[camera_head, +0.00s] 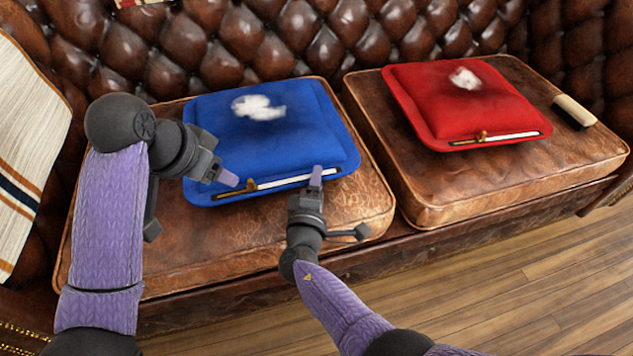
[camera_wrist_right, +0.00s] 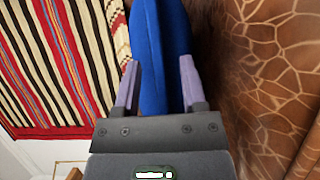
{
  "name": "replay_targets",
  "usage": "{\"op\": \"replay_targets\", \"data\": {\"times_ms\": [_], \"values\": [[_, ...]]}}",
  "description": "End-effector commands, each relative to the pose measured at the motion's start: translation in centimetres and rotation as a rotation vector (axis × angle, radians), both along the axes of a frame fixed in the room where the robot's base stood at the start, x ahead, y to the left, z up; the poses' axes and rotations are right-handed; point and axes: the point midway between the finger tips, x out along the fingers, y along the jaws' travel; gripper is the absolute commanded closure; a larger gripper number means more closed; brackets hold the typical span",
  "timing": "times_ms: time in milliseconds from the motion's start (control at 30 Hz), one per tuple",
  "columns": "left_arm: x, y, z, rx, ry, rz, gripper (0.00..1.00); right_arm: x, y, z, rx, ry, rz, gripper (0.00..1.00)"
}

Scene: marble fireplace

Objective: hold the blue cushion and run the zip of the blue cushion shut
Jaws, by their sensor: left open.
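The blue cushion (camera_head: 315,130) lies on the left seat of the brown leather sofa, with a patch of white on its top. Its zip runs along the front edge, with a brass pull (camera_head: 250,186) towards the left and a pale strip (camera_head: 290,181) to the pull's right. My left gripper (camera_head: 226,178) is open and empty just left of the pull, apart from it. My right gripper (camera_head: 316,178) is at the front edge near the right end of the zip. In the right wrist view its fingers (camera_wrist_right: 159,85) stand on both sides of the blue edge, which fills the gap.
A red cushion (camera_head: 460,95) with a similar zip lies on the right seat. A dark block with a pale face (camera_head: 574,111) lies right of it. A striped blanket (camera_head: 30,150) hangs at the left. The tufted backrest (camera_head: 290,40) rises behind; wooden floor is in front.

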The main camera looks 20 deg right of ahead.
Motion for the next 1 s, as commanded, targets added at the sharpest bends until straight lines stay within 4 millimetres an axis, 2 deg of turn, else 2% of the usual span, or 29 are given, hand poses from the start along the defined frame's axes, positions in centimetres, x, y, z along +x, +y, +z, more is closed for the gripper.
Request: {"op": "replay_targets", "data": {"times_ms": [33,233,1000], "values": [[0.00,0.00,0.00,0.000,0.000,0.000,0.41,-0.01,0.00,0.00,0.000,0.000,0.000,0.59],[0.00,0.00,0.00,0.000,0.000,0.000,0.41,-0.02,0.00,0.00,0.000,0.000,0.000,1.00],[0.00,0.00,-0.01,0.000,0.000,0.000,0.41,-0.06,0.01,-0.06,0.000,0.001,0.000,1.00]]}}
